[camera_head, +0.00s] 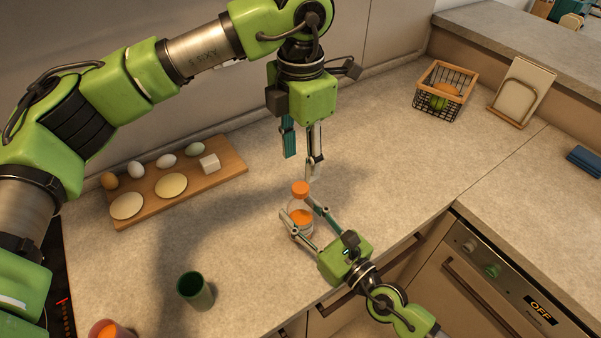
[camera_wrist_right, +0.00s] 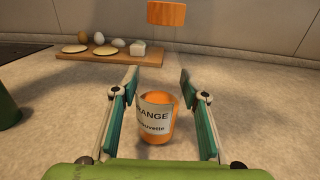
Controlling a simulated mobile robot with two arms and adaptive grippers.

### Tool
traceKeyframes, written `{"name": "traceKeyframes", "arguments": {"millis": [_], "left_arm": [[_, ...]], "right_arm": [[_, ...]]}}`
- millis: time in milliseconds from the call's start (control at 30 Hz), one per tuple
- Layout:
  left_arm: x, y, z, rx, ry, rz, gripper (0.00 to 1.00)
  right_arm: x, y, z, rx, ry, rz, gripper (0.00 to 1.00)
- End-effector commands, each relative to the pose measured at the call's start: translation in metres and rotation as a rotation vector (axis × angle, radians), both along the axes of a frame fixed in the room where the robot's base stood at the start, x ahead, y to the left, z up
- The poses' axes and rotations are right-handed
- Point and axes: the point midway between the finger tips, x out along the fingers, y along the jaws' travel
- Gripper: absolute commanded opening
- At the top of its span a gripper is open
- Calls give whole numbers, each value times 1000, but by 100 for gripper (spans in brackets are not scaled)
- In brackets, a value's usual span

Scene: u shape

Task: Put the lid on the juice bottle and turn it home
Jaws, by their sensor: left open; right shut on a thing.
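The juice bottle (camera_head: 301,217) stands upright on the counter, clear above with orange juice low inside. My right gripper (camera_head: 298,207) is shut on the bottle, one finger on each side. My left gripper (camera_head: 302,168) is open, pointing down just above the lid, fingers apart and empty.
A wooden board (camera_head: 217,180) with eggs, round flat pieces and a white block lies at the back left. A green cup (camera_head: 196,291) stands front left. A wire basket (camera_head: 441,92) and a framed stand (camera_head: 521,91) are back right. The counter right of the bottle is clear.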

Motion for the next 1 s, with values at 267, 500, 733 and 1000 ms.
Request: {"name": "traceKeyframes", "arguments": {"millis": [267,500,733,1000], "left_arm": [[0,-1,41,0,-1,-1,43],[0,0,46,0,1,-1,43],[0,0,46,-1,1,-1,43],[0,0,45,-1,1,-1,43]], "right_arm": [[0,0,0,1,1,0,0],[0,0,0,1,1,0,0],[0,0,0,1,1,0,60],[0,0,0,0,0,0,60]]}}
